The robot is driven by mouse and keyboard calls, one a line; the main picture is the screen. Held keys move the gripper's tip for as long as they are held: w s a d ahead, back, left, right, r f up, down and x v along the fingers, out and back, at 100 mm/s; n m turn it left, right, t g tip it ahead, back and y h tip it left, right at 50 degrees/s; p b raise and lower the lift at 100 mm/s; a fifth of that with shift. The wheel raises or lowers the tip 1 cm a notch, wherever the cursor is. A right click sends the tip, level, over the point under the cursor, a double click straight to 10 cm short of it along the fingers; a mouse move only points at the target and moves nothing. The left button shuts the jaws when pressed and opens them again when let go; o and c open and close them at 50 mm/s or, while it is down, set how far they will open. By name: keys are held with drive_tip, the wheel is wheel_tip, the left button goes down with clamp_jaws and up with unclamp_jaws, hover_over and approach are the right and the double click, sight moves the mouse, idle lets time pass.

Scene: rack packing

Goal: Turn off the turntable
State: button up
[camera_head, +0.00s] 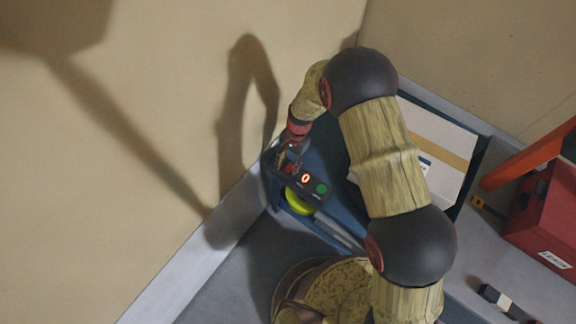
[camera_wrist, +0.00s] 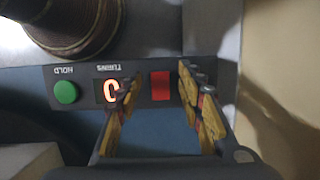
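A dark control panel (camera_head: 312,193) sits on a blue machine near the wall. The green button (camera_head: 321,189) and display (camera_head: 305,178) also show in the head view. My gripper (camera_wrist: 157,85) is open and empty. Its fingers lie on either side of the red button in the wrist view; I cannot tell whether they touch the panel.
A white box (camera_head: 430,128) with a tan band lies behind my arm. A red crate (camera_head: 548,215) and an orange bar (camera_head: 528,160) are at the right. A yellow-green round part (camera_head: 299,203) sits below the panel. The beige wall is close to my gripper.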

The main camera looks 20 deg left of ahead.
drive_tip(key=v, duration=1.1)
drive_tip(key=shift+r, duration=0.35)
drive_tip(key=shift+w, duration=0.1)
